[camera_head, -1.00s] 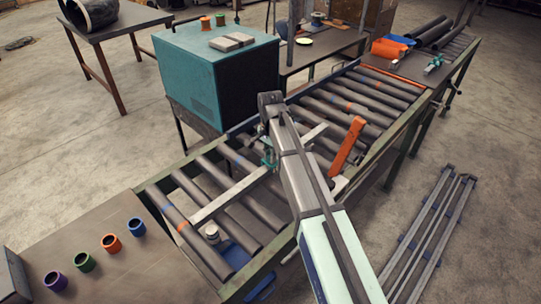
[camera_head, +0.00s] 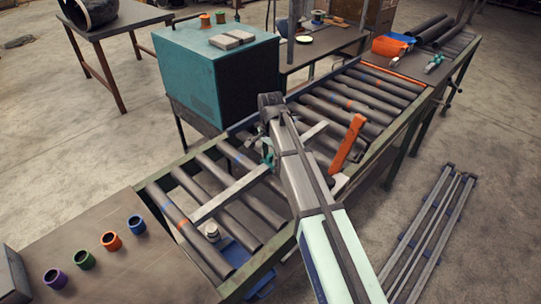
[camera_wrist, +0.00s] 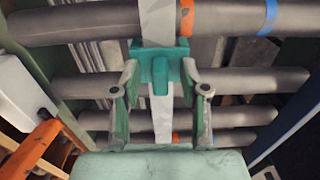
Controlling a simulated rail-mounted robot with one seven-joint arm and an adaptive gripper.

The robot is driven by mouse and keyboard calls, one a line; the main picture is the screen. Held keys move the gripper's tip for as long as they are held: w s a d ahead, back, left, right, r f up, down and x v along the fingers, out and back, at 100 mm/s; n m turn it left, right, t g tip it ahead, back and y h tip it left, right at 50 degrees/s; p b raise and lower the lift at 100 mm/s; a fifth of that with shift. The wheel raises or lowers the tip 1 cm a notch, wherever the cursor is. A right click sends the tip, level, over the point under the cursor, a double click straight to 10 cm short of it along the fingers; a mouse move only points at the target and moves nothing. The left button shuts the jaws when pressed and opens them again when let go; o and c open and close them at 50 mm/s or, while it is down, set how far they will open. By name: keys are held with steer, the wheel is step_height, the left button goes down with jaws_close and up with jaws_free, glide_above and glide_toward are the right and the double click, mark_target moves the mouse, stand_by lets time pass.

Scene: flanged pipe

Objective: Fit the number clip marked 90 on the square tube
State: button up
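The pale grey square tube (camera_head: 230,195) lies slantwise across the rollers; it also shows in the wrist view (camera_wrist: 161,125), running up the middle. A teal block-like clip (camera_wrist: 160,65) is at the tube, across its width. I can read no number on it, and cannot tell whether it is seated. My gripper (camera_wrist: 160,77) has a finger on each side of the teal clip and looks shut on it. In the head view my gripper (camera_head: 267,156) is over the tube, largely hidden by my arm.
Dark rollers (camera_head: 350,104) run beneath the tube. An orange upright bar (camera_head: 347,142) stands close to the right of my arm. A teal cabinet (camera_head: 218,80) stands behind. Coloured rings, including an orange one (camera_head: 111,241), sit on the left table. Long bars (camera_head: 435,235) lie on the floor.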

mark_target(271, 155)
step_height(271, 155, up, 12)
stand_by(0.8)
steer(key=shift+s+d, duration=0.1)
